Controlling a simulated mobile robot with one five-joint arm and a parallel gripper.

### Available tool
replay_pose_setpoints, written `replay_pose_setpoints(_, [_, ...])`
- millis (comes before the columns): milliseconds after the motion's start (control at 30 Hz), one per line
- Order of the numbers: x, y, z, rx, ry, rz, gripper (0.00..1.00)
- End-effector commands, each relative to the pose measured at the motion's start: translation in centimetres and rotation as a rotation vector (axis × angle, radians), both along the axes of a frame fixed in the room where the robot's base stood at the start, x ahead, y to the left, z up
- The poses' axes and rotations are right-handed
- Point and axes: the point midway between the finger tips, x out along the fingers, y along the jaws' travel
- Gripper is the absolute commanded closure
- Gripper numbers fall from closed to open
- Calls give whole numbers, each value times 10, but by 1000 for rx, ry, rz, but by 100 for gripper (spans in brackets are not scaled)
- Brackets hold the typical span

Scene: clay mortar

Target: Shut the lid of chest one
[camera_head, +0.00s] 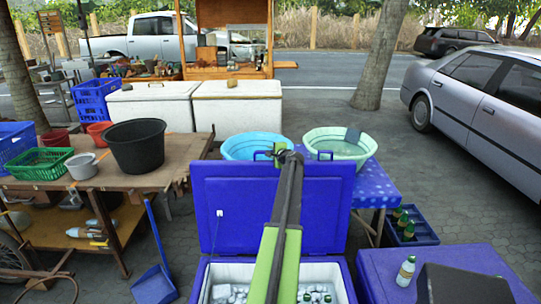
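A blue chest stands at the bottom centre with its lid (235,205) raised upright. Its white-lined inside (320,272) is open and shows pale ice and several green bottles. My green and dark arm reaches forward over the opening and in front of the lid. My gripper (277,151) is at the lid's top edge, near its middle. It is small here and its fingers are not clear. I cannot tell if it touches the lid or lies beyond it. A second blue chest (385,272) at the lower right has its lid down. No label shows which is chest one.
A bottle (406,271) and a dark box (465,285) sit on the second chest. Two basins (345,150) stand on a blue table (375,187) behind the lid. A wooden table (100,170) and blue dustpan (154,285) are left. Paving at right is partly clear.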

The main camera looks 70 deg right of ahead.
Motion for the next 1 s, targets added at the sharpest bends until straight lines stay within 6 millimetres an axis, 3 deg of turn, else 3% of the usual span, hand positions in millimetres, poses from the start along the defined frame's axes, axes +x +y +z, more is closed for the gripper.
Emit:
replay_pose_setpoints(167, [0,0,0,0,0,0,73])
replay_pose_setpoints(400, [0,0,0,0,0,0,100])
replay_pose_setpoints(1000, [-1,0,0,0,1,0,100])
